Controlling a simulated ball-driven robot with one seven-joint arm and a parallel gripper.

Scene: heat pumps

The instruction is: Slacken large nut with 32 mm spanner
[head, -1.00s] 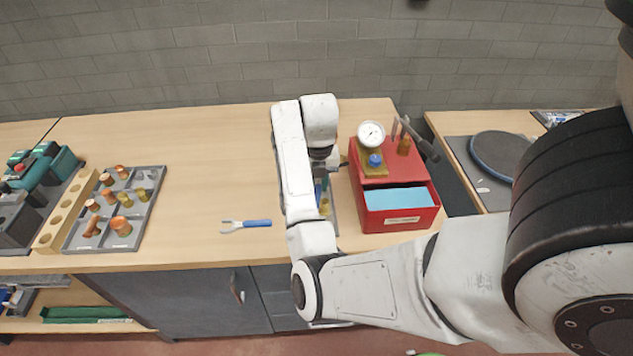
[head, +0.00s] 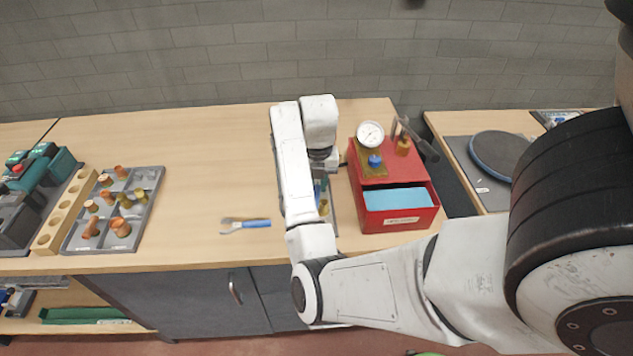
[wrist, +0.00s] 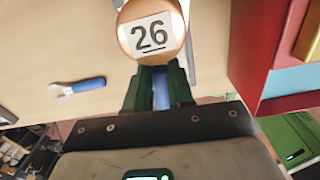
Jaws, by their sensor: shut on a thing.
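My gripper (wrist: 160,85) shows in the wrist view with its dark green fingers shut on a narrow blue handle (wrist: 161,98). Just past the fingertips is a round copper-coloured piece (wrist: 124,38) with a white face marked "26". I cannot tell whether it is joined to the handle. In the head view my arm covers most of the gripper and what it holds. A blue-handled spanner (head: 246,223) lies loose on the bench, left of my arm; it also shows in the wrist view (wrist: 78,87). Its size cannot be read. I cannot make out the large nut for certain.
A red box (head: 402,223) with a gauge (head: 370,134) and brass fittings stands just right of my gripper. A grey tray (head: 152,207) of copper and brass fittings is at the left of the wooden bench (head: 215,150). The bench between tray and arm is mostly clear.

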